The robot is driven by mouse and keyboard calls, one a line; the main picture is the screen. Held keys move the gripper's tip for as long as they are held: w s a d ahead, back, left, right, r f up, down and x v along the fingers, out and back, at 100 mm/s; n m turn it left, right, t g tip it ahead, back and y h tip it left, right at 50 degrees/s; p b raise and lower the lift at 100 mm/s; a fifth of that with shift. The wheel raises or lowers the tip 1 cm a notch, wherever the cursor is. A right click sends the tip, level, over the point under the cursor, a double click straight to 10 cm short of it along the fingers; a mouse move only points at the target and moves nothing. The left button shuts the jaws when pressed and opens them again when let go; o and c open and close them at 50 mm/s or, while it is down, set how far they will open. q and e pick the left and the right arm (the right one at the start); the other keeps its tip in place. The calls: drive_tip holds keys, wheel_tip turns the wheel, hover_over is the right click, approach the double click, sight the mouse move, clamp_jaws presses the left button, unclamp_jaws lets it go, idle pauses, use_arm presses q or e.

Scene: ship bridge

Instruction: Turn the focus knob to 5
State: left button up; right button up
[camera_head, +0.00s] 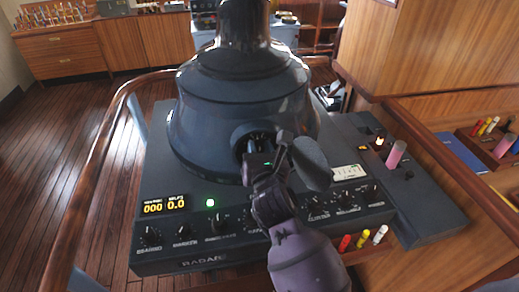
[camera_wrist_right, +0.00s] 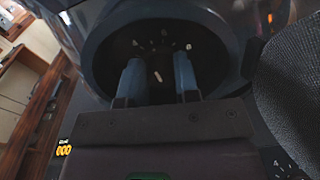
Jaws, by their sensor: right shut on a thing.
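The dark radar console (camera_head: 160,235) carries a large dark hood (camera_head: 245,85). A round recessed port (camera_head: 240,138) on the hood's near side faces me. My right gripper (camera_head: 261,143) reaches into this port. In the right wrist view, my right gripper's (camera_wrist_right: 159,72) two blue fingers stand on either side of the dark focus knob (camera_wrist_right: 157,76), which bears a pale pointer line, and are shut on it. Several small pale marks lie in an arc above the knob; their numbers are too small to read. My left gripper is not in view.
A row of small knobs (camera_head: 183,230) runs along the console's front, below an orange display (camera_head: 164,205) and a green light (camera_head: 210,203). A dark rounded pad (camera_head: 312,163) sits right of my gripper. A wooden rail (camera_head: 108,125) curves around the left side.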

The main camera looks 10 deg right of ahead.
drive_tip(key=o, duration=0.9)
drive_tip(key=shift+s, duration=0.1)
use_arm(q)
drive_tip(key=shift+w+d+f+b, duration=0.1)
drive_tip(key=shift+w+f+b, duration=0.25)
drive_tip(key=shift+b, duration=0.5)
use_arm(e)
drive_tip(key=s, duration=1)
drive_tip(key=shift+s+a+r, duration=0.2)
drive_tip(key=shift+s+r, duration=0.05)
drive_tip(key=shift+s, duration=0.1)
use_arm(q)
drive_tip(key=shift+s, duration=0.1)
